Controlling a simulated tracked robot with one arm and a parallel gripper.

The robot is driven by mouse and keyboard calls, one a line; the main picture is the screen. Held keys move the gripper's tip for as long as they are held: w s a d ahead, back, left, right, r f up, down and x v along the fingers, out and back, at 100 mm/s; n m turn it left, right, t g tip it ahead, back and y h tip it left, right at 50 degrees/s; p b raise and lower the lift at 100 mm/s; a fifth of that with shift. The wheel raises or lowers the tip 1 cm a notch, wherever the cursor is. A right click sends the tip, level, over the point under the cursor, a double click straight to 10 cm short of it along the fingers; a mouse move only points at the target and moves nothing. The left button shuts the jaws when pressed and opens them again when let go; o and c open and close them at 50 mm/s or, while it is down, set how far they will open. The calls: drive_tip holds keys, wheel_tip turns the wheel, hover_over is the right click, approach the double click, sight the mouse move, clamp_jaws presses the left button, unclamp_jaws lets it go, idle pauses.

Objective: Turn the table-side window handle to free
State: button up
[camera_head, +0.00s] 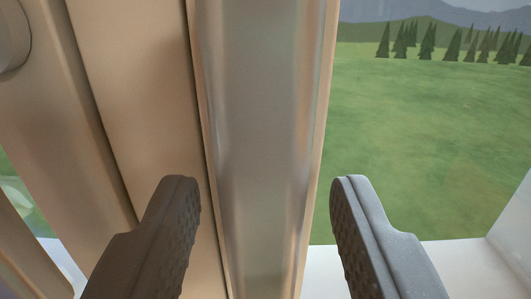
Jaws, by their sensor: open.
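My gripper (265,185) is open, with its two dark grey, textured fingers apart and nothing shut between them. A broad vertical bar (265,110) with a satin, greyish face and tan edges runs from the top to the bottom of the view, behind or between the fingers. I cannot tell whether this bar is the window handle or part of the window frame. No finger visibly touches it, and its depth relative to the fingertips is unclear. No other clear handle shape shows.
Tan window frame members (130,70) stand left of the bar. A rounded grey piece (10,38) is cut off at the upper left edge. To the right, green grass (420,130) and trees show outside, above a white sill (460,265) at the lower right.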

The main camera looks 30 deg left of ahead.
drive_tip(key=shift+w+a+f, duration=0.1)
drive_tip(key=shift+w+a, duration=0.2)
drive_tip(key=shift+w, duration=0.2)
clamp_jaws()
